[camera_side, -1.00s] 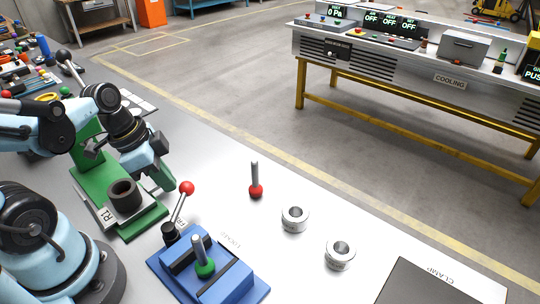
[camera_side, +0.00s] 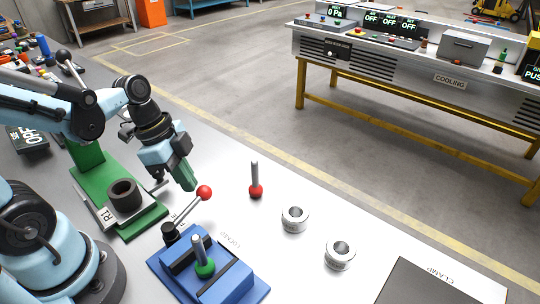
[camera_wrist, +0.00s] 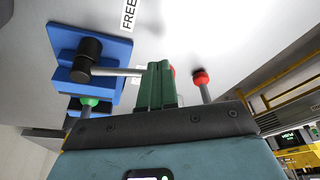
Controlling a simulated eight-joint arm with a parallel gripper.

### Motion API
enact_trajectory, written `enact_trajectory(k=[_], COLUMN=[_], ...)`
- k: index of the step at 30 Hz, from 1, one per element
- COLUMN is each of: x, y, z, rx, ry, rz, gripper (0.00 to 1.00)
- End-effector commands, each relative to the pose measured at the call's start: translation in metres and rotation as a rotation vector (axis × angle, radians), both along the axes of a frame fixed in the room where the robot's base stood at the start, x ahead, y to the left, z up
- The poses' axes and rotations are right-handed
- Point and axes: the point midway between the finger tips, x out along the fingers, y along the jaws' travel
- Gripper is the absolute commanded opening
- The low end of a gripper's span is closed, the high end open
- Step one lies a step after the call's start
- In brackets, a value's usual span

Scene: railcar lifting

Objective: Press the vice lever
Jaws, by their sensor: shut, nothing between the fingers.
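The blue vice (camera_side: 235,290) lies on the grey table, and a rod with a green ball (camera_side: 204,268) stands between its jaws. Its lever (camera_side: 186,212) rises at a slant from a black hub at the vice's back left corner and ends in a red ball (camera_side: 204,192). My gripper (camera_side: 190,186) is shut and empty, with its green fingertips right beside the red ball, on its left. In the wrist view the green fingers (camera_wrist: 157,84) cover the lever's end; only a sliver of the red ball shows. Whether they touch is hard to tell.
A green press (camera_side: 150,218) holding a dark ring stands left of the vice. A rod with a red ball base (camera_side: 256,190) and two metal rings (camera_side: 295,218) stand to the right. A dark plate (camera_side: 430,285) lies at the front right.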

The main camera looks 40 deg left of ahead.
Motion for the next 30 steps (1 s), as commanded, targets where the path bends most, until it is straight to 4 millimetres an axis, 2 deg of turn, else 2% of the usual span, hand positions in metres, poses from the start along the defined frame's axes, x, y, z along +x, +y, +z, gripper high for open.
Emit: enact_trajectory(k=[9,18,30], x=[0.012,0.014,0.011], y=[-0.028,-0.054,-0.075], z=[0.000,0.000,0.000], rx=[0.001,0.000,0.001], ry=[0.001,0.000,0.001], rz=[-0.306,-0.571,-0.787], gripper=[0.00,0.00,0.00])
